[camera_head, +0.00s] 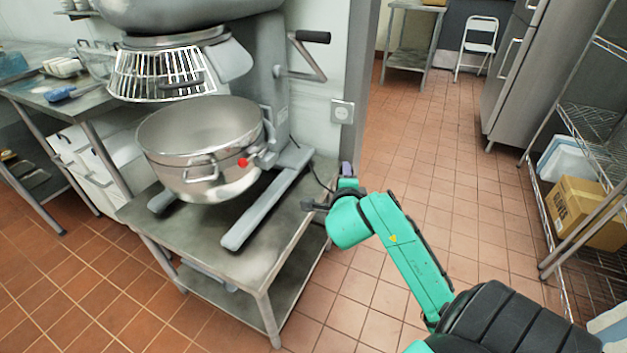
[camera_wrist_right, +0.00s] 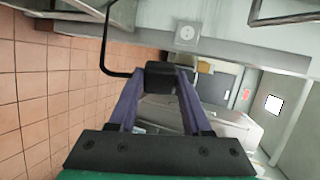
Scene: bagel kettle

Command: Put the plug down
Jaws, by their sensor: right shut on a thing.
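My right gripper (camera_head: 346,168) is at the right edge of the steel table, below the wall socket. In the right wrist view its purple fingers (camera_wrist_right: 160,82) are shut on the black plug (camera_wrist_right: 160,72). A black cord (camera_wrist_right: 105,45) runs from the plug and bends up and away. In the head view the cord (camera_head: 316,176) comes from behind the mixer toward the gripper; the plug itself cannot be made out there. The wall socket (camera_head: 342,112) is empty and apart from the plug; it also shows in the right wrist view (camera_wrist_right: 186,33). My left gripper is not in view.
The large mixer (camera_head: 268,75) with its steel bowl (camera_head: 205,135) stands on the steel table (camera_head: 262,262). The table's front right corner is bare. Tiled floor (camera_head: 440,160) is open to the right. A wire shelf (camera_head: 590,120) with a cardboard box (camera_head: 583,212) stands at far right.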

